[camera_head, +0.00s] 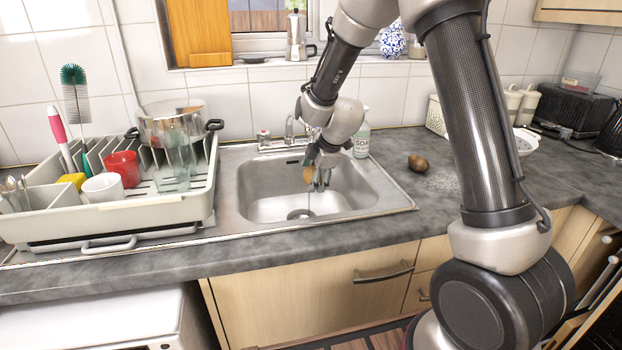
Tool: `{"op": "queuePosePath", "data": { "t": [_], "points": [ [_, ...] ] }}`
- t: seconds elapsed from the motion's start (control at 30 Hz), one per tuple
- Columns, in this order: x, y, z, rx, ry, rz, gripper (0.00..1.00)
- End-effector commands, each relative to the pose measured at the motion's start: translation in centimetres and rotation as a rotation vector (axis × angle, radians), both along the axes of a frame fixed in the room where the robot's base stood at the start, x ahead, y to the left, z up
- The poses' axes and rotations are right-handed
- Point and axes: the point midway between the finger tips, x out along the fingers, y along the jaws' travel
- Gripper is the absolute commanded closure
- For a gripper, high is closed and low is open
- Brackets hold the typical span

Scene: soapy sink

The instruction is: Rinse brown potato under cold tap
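My gripper (318,178) hangs over the sink basin (262,187), pointing down. It appears shut on a light brown potato (309,174), which shows at the left of its dark fingers; part of it is hidden by them. The metal tap (290,130) stands at the back of the sink, its spout close behind my wrist. A thin pale vertical line below the potato looks like a water stream, but it is faint. A darker brown, potato-like lump (418,163) lies on the counter right of the sink.
A soap bottle (362,140) stands at the sink's back right corner. A dish rack (120,215) with a pot (172,125), mugs and a glass is at the left. A toaster (575,108) is at the far right. The counter right of the sink is mostly clear.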

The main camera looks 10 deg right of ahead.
Motion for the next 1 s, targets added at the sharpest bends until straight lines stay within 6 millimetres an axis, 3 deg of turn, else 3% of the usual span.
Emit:
{"op": "queuePosePath", "data": {
  "t": [0.43,1.0],
  "points": [
    [-0.6,0.5,0.0,0.0,0.0,-0.001,0.55],
    [-5.1,-1.4,0.1,0.001,-0.001,-0.002,0.55]
  ]
}}
